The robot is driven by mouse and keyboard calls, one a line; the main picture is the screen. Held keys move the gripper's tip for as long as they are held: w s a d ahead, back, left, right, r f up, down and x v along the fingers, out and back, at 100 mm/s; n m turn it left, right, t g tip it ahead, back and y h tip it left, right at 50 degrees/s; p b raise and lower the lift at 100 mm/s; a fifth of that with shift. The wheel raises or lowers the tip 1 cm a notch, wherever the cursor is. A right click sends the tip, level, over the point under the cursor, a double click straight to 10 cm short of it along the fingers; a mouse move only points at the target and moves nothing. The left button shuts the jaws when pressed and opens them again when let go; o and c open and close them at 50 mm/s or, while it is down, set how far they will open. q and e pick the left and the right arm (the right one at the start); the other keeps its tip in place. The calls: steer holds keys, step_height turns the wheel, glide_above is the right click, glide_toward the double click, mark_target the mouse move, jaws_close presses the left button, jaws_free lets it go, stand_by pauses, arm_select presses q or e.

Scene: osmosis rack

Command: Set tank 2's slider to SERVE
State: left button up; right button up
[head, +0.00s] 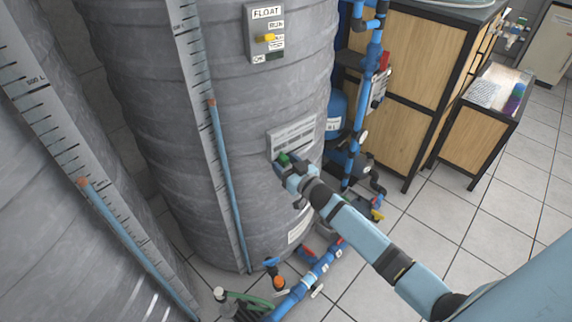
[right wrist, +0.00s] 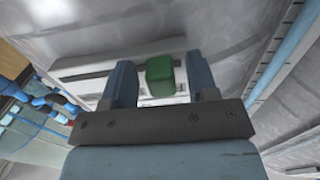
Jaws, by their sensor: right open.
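A large grey tank (head: 165,110) fills the middle of the head view. A slider plate (head: 295,135) is fixed on its wall, and it also shows in the right wrist view (right wrist: 85,68). The slider's green knob (right wrist: 160,76) stands out from the plate; it shows in the head view too (head: 284,159). My right gripper (head: 285,165) is at the plate. In the right wrist view its open fingers (right wrist: 160,84) stand on either side of the green knob, with a gap on both sides. The plate's lettering is too small to read. My left gripper is not in view.
A FLOAT panel (head: 266,35) with a yellow switch is higher on the tank. Blue pipes (head: 368,80) run up right of the tank, and more pipes and valves (head: 300,285) lie low in front. Wooden cabinets (head: 415,60) stand behind. The tiled floor (head: 500,200) at right is clear.

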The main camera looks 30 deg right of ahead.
mark_target(309, 144)
jaws_close()
steer(key=d, duration=0.3)
steer(key=w+d+p, duration=0.1)
steer(key=d, duration=0.3)
steer(key=w+d, duration=0.1)
steer(key=d, duration=0.3)
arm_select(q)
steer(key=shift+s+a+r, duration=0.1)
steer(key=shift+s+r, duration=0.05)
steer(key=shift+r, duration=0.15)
arm_select(e)
jaws_free()
steer(key=shift+d, duration=0.15)
steer(key=shift+s, duration=0.15)
arm_select(q)
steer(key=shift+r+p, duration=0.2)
steer(key=shift+p, duration=0.6)
arm_select(e)
steer(key=s+d, duration=0.2)
steer(key=s, duration=1.1)
steer(key=shift+s+d, duration=0.2)
